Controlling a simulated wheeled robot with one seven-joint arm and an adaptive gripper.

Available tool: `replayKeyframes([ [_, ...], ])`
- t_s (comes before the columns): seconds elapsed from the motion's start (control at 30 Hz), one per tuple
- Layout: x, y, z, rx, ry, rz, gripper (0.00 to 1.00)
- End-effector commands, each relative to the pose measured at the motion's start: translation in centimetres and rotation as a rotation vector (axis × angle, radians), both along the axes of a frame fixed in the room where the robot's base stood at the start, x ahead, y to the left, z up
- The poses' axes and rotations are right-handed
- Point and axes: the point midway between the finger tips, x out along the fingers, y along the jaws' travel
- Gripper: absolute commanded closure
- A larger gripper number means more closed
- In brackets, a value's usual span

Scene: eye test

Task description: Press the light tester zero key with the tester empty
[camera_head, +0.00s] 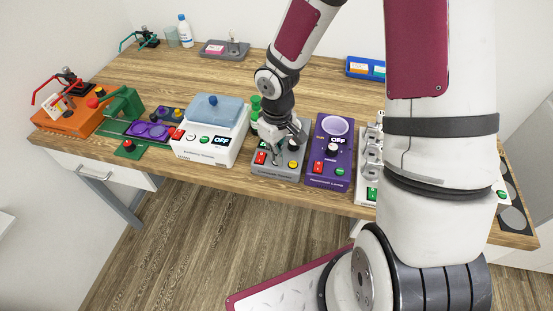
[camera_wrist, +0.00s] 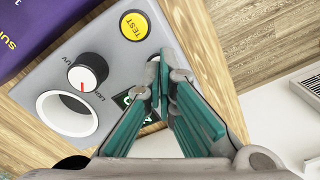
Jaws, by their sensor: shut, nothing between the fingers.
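The light tester is a grey box (camera_head: 262,170) near the table's front edge, with a red switch (camera_head: 261,157) and a yellow button (camera_head: 292,165). In the wrist view its grey panel (camera_wrist: 112,52) shows a yellow TEST button (camera_wrist: 134,25), a knob (camera_wrist: 87,73) marked UV and LIGHT, and a white ring port (camera_wrist: 67,113) that looks empty. A dark green display (camera_wrist: 122,99) is partly hidden by my fingers. My gripper (camera_head: 296,138) is shut and empty over the tester. Its fingertips (camera_wrist: 163,78) cover part of the panel; I cannot make out a zero key or tell whether they touch.
A purple device (camera_head: 325,180) stands close on the tester's right. A white device with a blue clear cover (camera_head: 212,110) stands on its left, with green bottles (camera_head: 255,104) between. A grey tray (camera_head: 222,51) and a blue tray (camera_head: 364,68) lie behind. The middle of the table is mostly clear.

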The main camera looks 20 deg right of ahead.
Motion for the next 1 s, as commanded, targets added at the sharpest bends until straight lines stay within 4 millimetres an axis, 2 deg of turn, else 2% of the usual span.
replayKeyframes([
  [0.4, 0.0, 0.0, -0.1, 0.0, 0.0, 0.0, 1.0],
  [1.0, -0.1, 0.0, 4.2, -0.001, -0.001, 0.0, 1.0],
])
